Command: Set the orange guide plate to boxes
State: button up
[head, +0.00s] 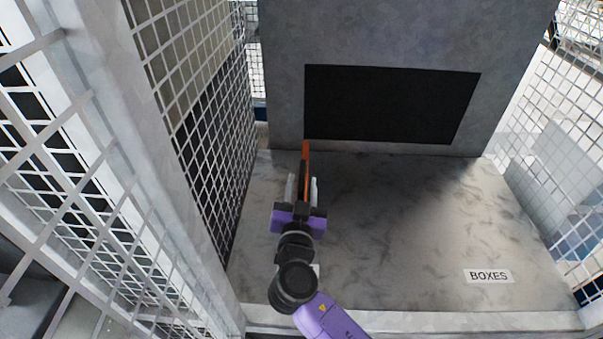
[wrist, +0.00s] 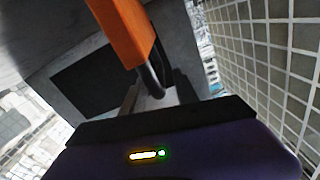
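The orange guide plate (head: 305,152) stands almost edge-on to the head view, at the left of the marbled bed, near the back wall. In the wrist view the orange plate (wrist: 124,32) is large at the top, with a dark curved handle below it. My gripper (head: 302,184) is at the plate's near side, its two fingers on either side of the dark handle. The fingers (wrist: 157,90) look spread, with gaps beside the handle. A white label reading BOXES (head: 489,276) lies on the bed at the front right, well apart from the plate.
A grey wall with a wide black opening (head: 390,104) stands behind the bed. White mesh guards (head: 190,100) rise close on the left, and more mesh (head: 560,140) is on the right. The middle and right of the marbled bed (head: 400,230) are clear.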

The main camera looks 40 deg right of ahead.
jog(key=shift+x, duration=1.45)
jog(key=shift+s, duration=0.1)
jog(key=shift+c, duration=0.5)
grip_shut()
jog(key=shift+a, duration=0.1)
